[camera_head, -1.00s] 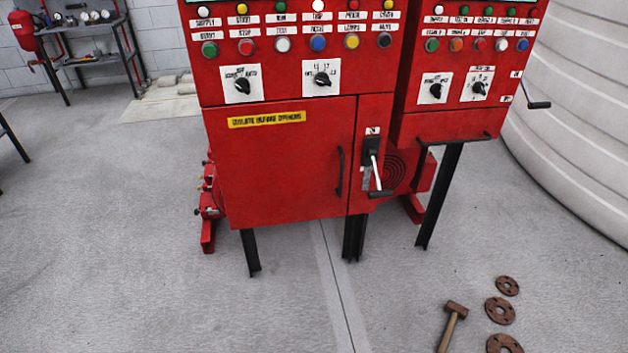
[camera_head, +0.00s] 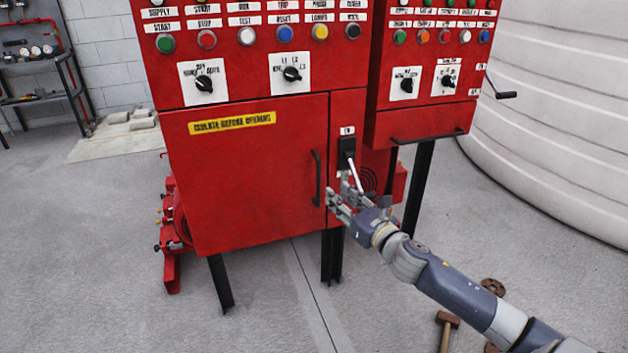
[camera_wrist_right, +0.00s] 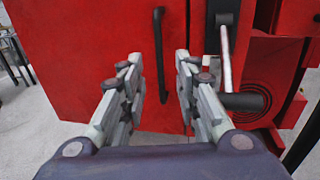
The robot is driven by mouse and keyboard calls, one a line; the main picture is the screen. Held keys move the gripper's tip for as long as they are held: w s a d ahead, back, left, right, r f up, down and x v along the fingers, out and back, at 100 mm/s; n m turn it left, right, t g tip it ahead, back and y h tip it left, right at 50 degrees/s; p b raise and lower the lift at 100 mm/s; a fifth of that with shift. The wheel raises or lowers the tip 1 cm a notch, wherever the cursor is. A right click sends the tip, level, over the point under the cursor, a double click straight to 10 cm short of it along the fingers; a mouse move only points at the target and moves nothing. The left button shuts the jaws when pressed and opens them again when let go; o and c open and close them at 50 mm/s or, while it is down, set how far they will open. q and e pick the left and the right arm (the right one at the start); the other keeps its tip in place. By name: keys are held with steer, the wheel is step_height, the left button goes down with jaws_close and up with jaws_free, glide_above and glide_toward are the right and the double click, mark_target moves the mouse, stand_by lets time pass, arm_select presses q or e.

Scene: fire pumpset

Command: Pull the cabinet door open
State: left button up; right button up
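The red cabinet door (camera_head: 250,180) is shut, with a yellow label across its top. Its black vertical handle (camera_head: 317,178) is at the door's right edge. My right gripper (camera_head: 340,200) is in front of the cabinet, just right of and below the handle. In the right wrist view the gripper (camera_wrist_right: 157,75) is open and empty. The handle (camera_wrist_right: 160,55) shows upright between the two fingers there, beyond the fingertips; I cannot tell the exact gap. My left gripper is not in view.
A switch lever (camera_head: 355,172) juts out right of the handle, close to my right gripper; it also shows in the right wrist view (camera_wrist_right: 226,60). A second red panel (camera_head: 425,90) stands to the right. A hammer (camera_head: 447,325) lies on the floor.

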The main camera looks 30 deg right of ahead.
mark_target(319, 179)
steer(key=w, duration=0.9)
steer(key=shift+w+d, duration=0.1)
steer(key=shift+w, duration=0.7)
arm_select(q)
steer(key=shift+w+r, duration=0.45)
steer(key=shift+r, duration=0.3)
arm_select(e)
steer(key=shift+w, duration=0.1)
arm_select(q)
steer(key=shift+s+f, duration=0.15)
arm_select(e)
jaws_close()
